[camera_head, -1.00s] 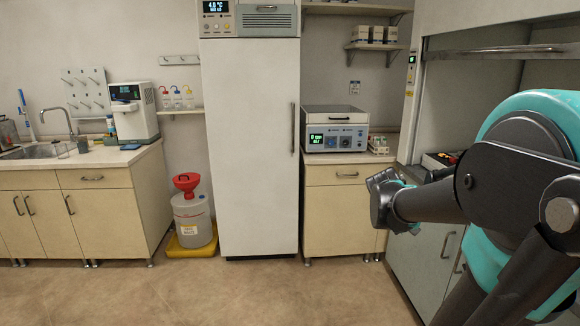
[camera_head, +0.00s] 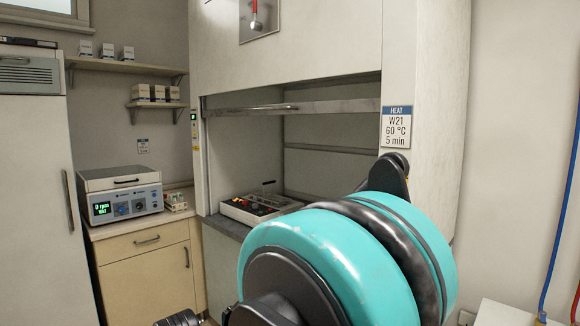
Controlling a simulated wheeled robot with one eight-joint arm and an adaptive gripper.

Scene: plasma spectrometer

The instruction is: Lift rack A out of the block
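The block (camera_head: 238,213) is a low, light-cased unit with a dark top. Small red and yellow parts show along the block's top. My teal and dark arm fills the lower middle and hides the worktop to the right of the block. No gripper fingers show; only a dark piece of my arm reaches the bottom edge.
The hood's sash (camera_head: 250,109) is raised, leaving an opening above the block. A sign (camera_head: 395,127) on the hood reads HEAT, W21, 60 °C, 5 min. A centrifuge-like instrument (camera_head: 122,196) and a small tube rack (camera_head: 175,201) stand on the cabinet at left.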

